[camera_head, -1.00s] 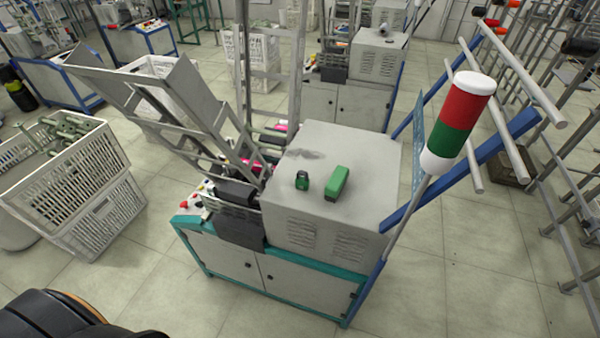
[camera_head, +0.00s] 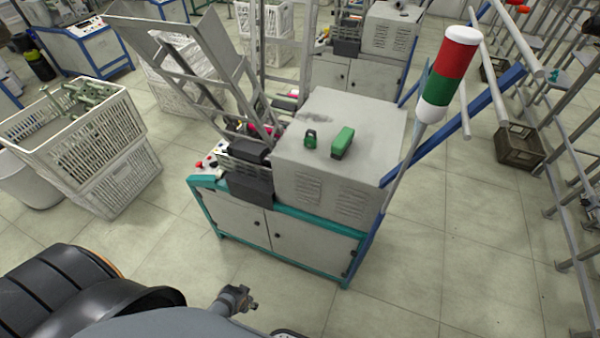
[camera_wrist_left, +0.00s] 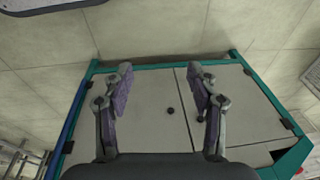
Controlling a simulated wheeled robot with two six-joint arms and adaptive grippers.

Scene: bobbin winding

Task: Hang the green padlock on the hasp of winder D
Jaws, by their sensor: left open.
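The green padlock (camera_head: 310,138) sits on top of the grey housing of a winder (camera_head: 340,180) in the head view. It looks upright, with a dark shackle or front. My left gripper (camera_head: 248,303) is low in the head view, in front of the winder's cabinet and well apart from the padlock. In the left wrist view the left gripper (camera_wrist_left: 162,90) is open and empty, facing the cabinet doors (camera_wrist_left: 150,120). I cannot make out a hasp or a letter on the winder. My right gripper is not in view.
A green block (camera_head: 342,143) lies beside the padlock on the housing. A red, green and white signal lamp (camera_head: 450,70) rises on a pole at the winder's right. White crates (camera_head: 90,140) stand at the left. The floor in front is clear.

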